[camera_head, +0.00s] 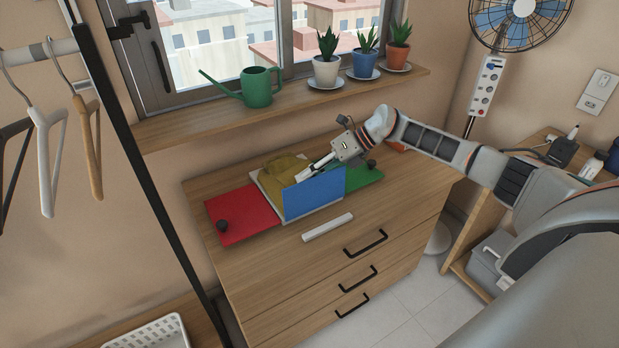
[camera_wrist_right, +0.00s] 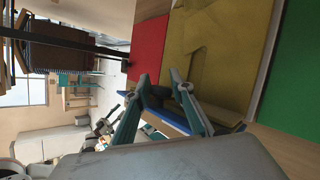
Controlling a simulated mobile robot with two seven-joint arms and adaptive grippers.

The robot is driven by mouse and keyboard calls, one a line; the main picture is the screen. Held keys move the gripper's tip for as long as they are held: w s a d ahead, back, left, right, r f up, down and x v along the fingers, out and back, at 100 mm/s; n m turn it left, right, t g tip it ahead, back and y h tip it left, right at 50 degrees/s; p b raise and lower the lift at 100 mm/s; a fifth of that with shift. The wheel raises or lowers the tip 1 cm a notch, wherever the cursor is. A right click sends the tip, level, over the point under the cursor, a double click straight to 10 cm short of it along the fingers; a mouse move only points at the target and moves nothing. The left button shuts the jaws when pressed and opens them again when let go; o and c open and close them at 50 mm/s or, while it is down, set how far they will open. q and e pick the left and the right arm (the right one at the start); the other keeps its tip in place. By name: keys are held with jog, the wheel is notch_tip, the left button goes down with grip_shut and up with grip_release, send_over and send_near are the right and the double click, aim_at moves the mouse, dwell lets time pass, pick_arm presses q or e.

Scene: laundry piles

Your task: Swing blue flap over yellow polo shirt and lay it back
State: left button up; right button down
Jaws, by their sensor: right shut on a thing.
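The blue flap (camera_head: 315,192) of the folding board stands raised, steeply tilted, at the board's front edge. The yellow polo shirt (camera_head: 283,170) lies on the middle panel behind it, partly hidden by the flap; it fills much of the right wrist view (camera_wrist_right: 212,45). My right gripper (camera_head: 304,176) is behind the flap's upper edge, over the shirt. In the right wrist view its fingers (camera_wrist_right: 160,82) close around a part of the blue flap (camera_wrist_right: 168,117); the exact contact is partly hidden. My left gripper is not in view.
The red flap (camera_head: 243,212) and green flap (camera_head: 362,176) lie flat, each with a dark knob. A watering can (camera_head: 258,88) and potted plants stand on the sill behind.

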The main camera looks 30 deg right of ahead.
jog(key=shift+w+d+f, duration=0.1)
jog(key=shift+w+f, duration=0.1)
jog(key=shift+f, duration=0.3)
jog(key=c, duration=1.8)
grip_release()
jog(key=shift+r, duration=0.2)
jog(key=v, duration=1.2)
